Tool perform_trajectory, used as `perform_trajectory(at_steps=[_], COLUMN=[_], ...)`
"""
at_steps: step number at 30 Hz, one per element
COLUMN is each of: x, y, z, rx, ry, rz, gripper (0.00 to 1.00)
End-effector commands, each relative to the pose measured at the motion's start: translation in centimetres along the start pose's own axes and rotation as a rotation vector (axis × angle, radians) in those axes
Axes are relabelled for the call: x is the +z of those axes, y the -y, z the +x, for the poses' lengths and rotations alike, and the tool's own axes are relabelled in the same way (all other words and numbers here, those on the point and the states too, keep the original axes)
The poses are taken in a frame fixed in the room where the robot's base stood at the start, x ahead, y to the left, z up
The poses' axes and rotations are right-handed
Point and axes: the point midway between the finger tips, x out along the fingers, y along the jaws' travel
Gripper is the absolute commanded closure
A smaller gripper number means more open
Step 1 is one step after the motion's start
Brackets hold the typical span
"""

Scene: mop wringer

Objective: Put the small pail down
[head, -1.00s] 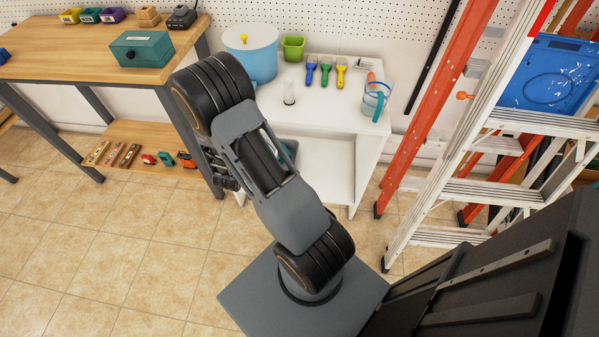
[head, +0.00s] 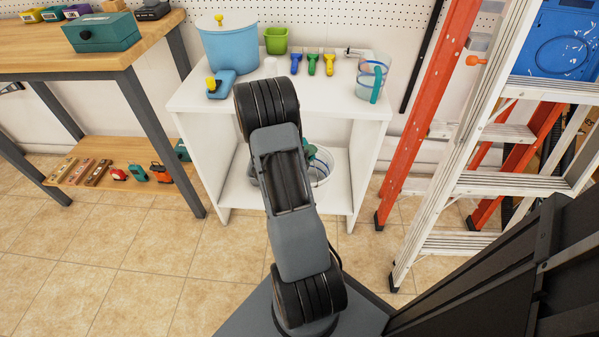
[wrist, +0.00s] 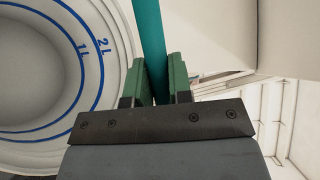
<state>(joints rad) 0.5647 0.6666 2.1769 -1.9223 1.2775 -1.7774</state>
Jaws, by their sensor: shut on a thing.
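The small pail is white inside with blue rings marked 1L and 2L; it fills the left of the wrist view (wrist: 40,95). A teal bar, apparently its handle, stands between the green fingers of my gripper (wrist: 157,65), which is shut on it. In the head view the pail (head: 322,172) shows at the lower shelf (head: 338,203) of the white stand, partly hidden behind my arm. A bit of green-teal shows just above it. I cannot tell whether the pail's base touches the shelf.
The white stand's top (head: 345,103) overhangs the lower shelf. A wooden bench (head: 100,58) stands left; a ladder (head: 500,185) stands right.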

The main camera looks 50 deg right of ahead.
Motion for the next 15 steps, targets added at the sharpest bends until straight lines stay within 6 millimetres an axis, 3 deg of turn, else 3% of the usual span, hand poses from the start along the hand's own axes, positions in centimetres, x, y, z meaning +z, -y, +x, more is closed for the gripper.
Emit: perform_trajectory(at_steps=[15], x=[2.1], y=[-3.0], z=[9.6], rx=[-0.004], ry=[-0.008], rz=[0.004], gripper=[1.0])
